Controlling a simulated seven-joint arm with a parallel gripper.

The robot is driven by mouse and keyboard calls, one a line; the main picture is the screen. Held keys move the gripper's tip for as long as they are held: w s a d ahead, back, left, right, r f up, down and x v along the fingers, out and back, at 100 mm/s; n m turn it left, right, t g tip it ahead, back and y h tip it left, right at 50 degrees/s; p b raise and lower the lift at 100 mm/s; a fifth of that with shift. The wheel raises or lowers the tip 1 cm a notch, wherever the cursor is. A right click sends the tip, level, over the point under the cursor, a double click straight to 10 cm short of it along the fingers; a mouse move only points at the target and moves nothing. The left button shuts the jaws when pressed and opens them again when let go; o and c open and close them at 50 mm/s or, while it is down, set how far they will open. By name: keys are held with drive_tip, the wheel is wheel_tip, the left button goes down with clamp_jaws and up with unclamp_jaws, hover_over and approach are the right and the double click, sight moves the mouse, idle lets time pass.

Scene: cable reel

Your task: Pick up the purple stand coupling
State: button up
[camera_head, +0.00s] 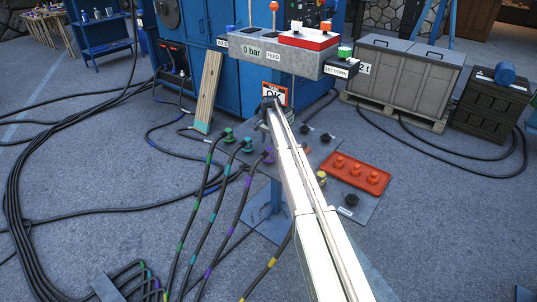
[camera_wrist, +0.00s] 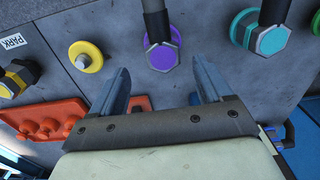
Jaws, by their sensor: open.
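The purple coupling (camera_wrist: 163,52) sits on the grey stand panel, with a dark cable running up from it in the wrist view. In the head view it is the purple-ringed plug (camera_head: 268,154) left of my arm. My gripper (camera_wrist: 160,66) is open and empty. Its two fingers point toward the panel, one on each side of the purple coupling in the picture, with the coupling just beyond the fingertips. I cannot tell the exact gap, and no contact shows. In the head view the gripper end (camera_head: 268,108) is partly hidden by my arm.
A teal coupling (camera_wrist: 269,38) stands to the right in the wrist view, a yellow ring fitting (camera_wrist: 86,56) to the left. An orange tray with knobs (camera_head: 355,174) lies right of my arm. Several cables (camera_head: 240,203) hang left. A grey control box (camera_head: 285,55) stands above the panel.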

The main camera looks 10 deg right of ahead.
sight(269, 149)
drive_tip(key=shift+w+a+f, duration=0.1)
drive_tip(key=shift+f, duration=1.65)
drive_tip(key=shift+a+f, duration=0.1)
drive_tip(key=shift+f, duration=1.6)
drive_tip(key=c, duration=1.2)
